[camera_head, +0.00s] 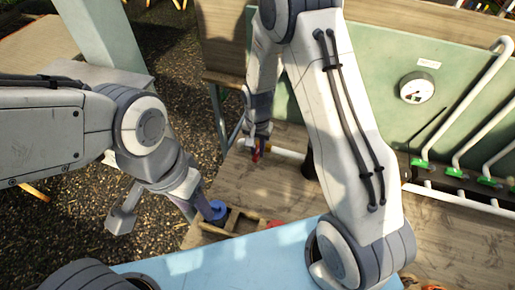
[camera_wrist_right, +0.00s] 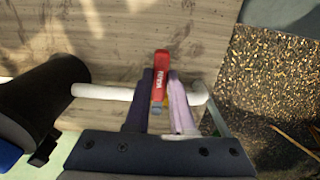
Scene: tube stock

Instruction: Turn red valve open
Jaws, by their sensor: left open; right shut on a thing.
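The red valve handle (camera_wrist_right: 161,68) with pale lettering stands on a white pipe (camera_wrist_right: 103,92) in the right wrist view. My right gripper (camera_wrist_right: 160,102) is shut on it, one finger on each side. In the head view my right gripper (camera_head: 261,150) is small and far back over the wooden bench, with a bit of red at its tips. The handle's base is partly hidden by the fingers. My left gripper (camera_head: 204,205) is low at the left, beside a round blue thing (camera_head: 217,211); its fingers are hard to make out, and I see nothing held.
A wooden tray (camera_head: 233,222) sits near the light-blue surface (camera_head: 190,262). White pipes with green valves (camera_head: 484,180) and a round gauge (camera_head: 416,88) are at the right. A black cylinder (camera_wrist_right: 38,88) stands left of the right gripper. Much of the bench (camera_head: 270,190) is bare.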

